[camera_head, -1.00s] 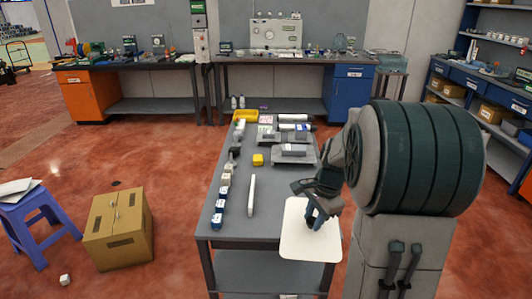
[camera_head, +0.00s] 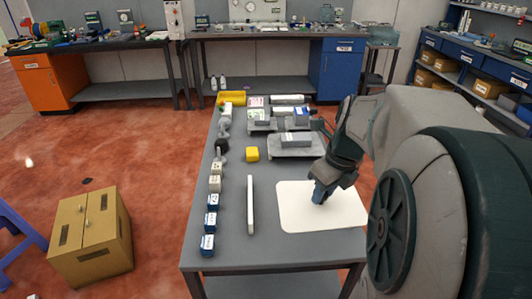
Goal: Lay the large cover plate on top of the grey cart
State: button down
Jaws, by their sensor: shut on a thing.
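The large cover plate (camera_head: 318,216) is a white, flat, rounded-corner sheet at the right front of the grey cart (camera_head: 265,252). It appears level, over or on the cart's top; I cannot tell whether it touches the surface. Its right edge reaches about the cart's right edge, close to my arm. My gripper (camera_head: 319,194) points down at the middle of the plate and is shut on it. The fingertips and the exact grip point are partly hidden by the gripper's body.
A long white bar (camera_head: 250,205) lies left of the plate. Several blue and white blocks (camera_head: 209,222) line the left edge. A yellow block (camera_head: 252,154), grey trays (camera_head: 295,146) and a yellow bin (camera_head: 231,98) are farther back. A cardboard box (camera_head: 92,238) stands on the floor at left.

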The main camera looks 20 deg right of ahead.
aim_at(301, 182)
jog(key=w+f, duration=0.2)
jog(key=w, duration=0.1)
jog(key=w+f, duration=0.2)
jog(key=w, duration=0.2)
jog(key=w+f, duration=0.2)
jog(key=w, duration=0.1)
jog(key=shift+w+a+f, duration=0.15)
jog(key=shift+w+f, duration=0.05)
jog(key=shift+w, duration=0.15)
jog(key=shift+s+x, duration=0.15)
jog(key=shift+x, duration=0.9)
jog(key=shift+s+x, duration=0.2)
jog(key=shift+x, duration=0.8)
jog(key=shift+f, duration=0.1)
jog(key=shift+f, duration=0.15)
jog(key=c, duration=1.1)
grip_release()
